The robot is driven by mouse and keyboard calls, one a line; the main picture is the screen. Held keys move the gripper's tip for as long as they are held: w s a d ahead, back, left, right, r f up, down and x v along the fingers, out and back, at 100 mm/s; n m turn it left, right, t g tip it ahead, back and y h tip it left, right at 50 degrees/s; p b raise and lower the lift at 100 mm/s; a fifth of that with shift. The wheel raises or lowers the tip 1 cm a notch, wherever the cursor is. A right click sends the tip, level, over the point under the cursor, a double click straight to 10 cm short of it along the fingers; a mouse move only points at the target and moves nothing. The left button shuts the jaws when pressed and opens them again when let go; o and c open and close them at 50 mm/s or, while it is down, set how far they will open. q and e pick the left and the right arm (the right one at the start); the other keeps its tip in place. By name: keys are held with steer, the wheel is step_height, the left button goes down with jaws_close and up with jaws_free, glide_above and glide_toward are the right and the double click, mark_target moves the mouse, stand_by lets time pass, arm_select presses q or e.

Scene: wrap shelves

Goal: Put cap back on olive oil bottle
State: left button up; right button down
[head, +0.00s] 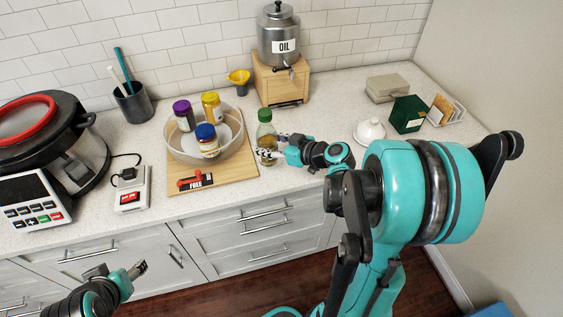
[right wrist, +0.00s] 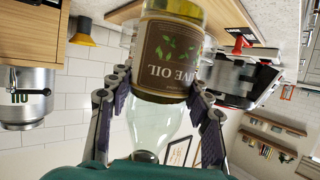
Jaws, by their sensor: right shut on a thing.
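The olive oil bottle (head: 265,132) stands upright at the right edge of the wooden board in the head view. Its top looks green; I cannot tell whether that is a cap. My left gripper (head: 139,269) hangs in front of the drawers at lower left, too small to tell open or shut. No separate loose cap is clearly visible.
A bowl (head: 176,152) with three jars sits on the board (head: 236,177). An oil dispenser (head: 279,45) on a wooden stand is behind the bottle.

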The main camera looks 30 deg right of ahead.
arm_select(q)
steer(key=shift+w+a+r, duration=0.1)
steer(key=shift+w, duration=0.15)
arm_select(e)
steer(key=s+d+r+n+y, duration=0.1)
steer(key=s+d+r, duration=0.1)
steer(key=d, duration=0.5)
steer(key=s+d+r+n+y, duration=0.1)
steer(key=s+d+r, duration=0.2)
steer(key=s+d, duration=0.2)
steer(key=shift+s+d+r+g, duration=0.15)
steer(key=shift+s+d+g, duration=0.2)
steer(key=shift+d, duration=0.5)
steer(key=shift+w, duration=0.1)
arm_select(q)
step_height(320, 180, down, 4)
steer(key=b, duration=0.3)
steer(key=shift+b, duration=0.35)
arm_select(e)
steer(key=w+a+f, duration=0.7)
steer(key=w+a, duration=0.1)
steer(key=shift+a, duration=0.15)
steer(key=shift+w, duration=0.1)
arm_select(q)
steer(key=shift+f+b, duration=0.95)
steer(key=shift+b, duration=0.05)
arm_select(e)
steer(key=shift+f, duration=2.05)
